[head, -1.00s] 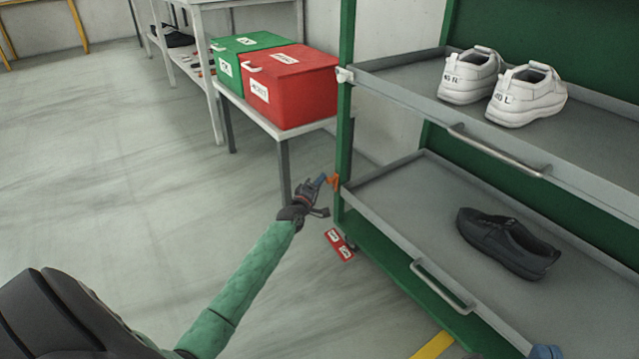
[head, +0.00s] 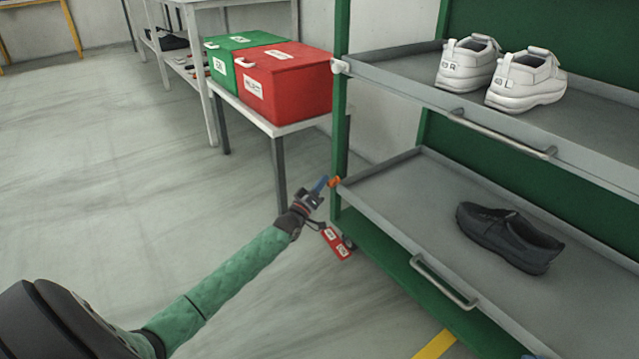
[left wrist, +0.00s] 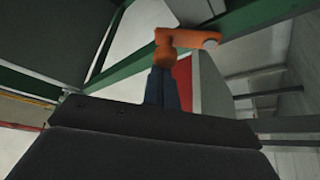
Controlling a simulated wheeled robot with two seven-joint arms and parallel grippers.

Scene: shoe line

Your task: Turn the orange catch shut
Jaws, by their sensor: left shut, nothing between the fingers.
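The orange catch (head: 334,182) sits on the green front post, at the left corner of the lower grey tray. In the left wrist view the catch (left wrist: 185,38) shows as a short orange arm with a round end, lying roughly sideways to the right. My left gripper (head: 322,183) is shut and empty. Its blue fingertips are right at the catch from the left. In the left wrist view the fingers (left wrist: 163,88) end just under the catch's left part. I cannot tell whether they touch. My right gripper cannot be made out.
The lower tray (head: 400,190) holds a black shoe (head: 508,238); the upper tray (head: 400,75) holds white shoes (head: 526,83). A red tag (head: 336,243) is below the catch. Red (head: 285,85) and green (head: 222,65) boxes stand behind on a table. Floor at left is clear.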

